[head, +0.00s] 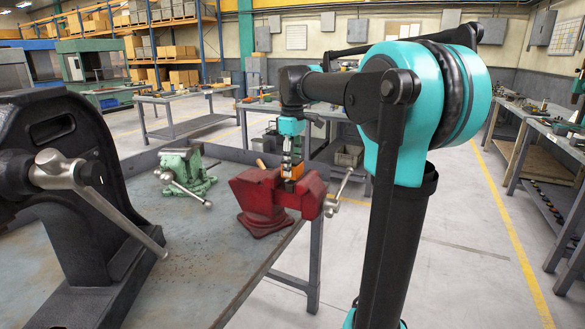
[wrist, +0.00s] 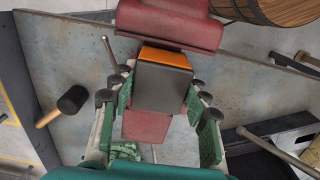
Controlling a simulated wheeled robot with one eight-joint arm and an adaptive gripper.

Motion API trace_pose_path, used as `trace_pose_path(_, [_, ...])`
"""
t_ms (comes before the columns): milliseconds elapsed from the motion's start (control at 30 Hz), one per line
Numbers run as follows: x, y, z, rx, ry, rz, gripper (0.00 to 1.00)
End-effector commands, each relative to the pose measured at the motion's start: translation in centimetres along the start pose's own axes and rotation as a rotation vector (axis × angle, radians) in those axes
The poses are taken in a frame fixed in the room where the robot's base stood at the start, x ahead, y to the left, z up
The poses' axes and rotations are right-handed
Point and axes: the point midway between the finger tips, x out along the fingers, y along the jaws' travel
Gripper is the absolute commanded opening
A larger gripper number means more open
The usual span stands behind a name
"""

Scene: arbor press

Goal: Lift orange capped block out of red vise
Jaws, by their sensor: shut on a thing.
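The red vise (head: 268,198) stands at the right edge of the near workbench. It also shows in the wrist view (wrist: 172,22), with red parts above and below the block. The orange capped block (head: 293,171) shows at the top of the vise jaws. In the wrist view the block (wrist: 163,80) has a dark face and an orange band. My gripper (head: 291,158) comes down from above. In the wrist view my gripper (wrist: 159,98) has its green-padded fingers on either side of the block and is shut on it. The block's lower end is hidden.
A green vise (head: 183,171) sits left of the red vise on the same workbench (head: 185,235). A large black arbor press (head: 60,190) with a long handle stands at the near left. A mallet (wrist: 70,103) and a wooden barrel (wrist: 265,10) show in the wrist view.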

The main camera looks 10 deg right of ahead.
Motion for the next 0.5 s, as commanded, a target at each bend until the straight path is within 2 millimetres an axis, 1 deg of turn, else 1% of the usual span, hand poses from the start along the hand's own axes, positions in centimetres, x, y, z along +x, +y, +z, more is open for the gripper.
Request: trace_pose_path(500, [-2.9,0.0,0.0,0.000,0.000,0.000,0.07])
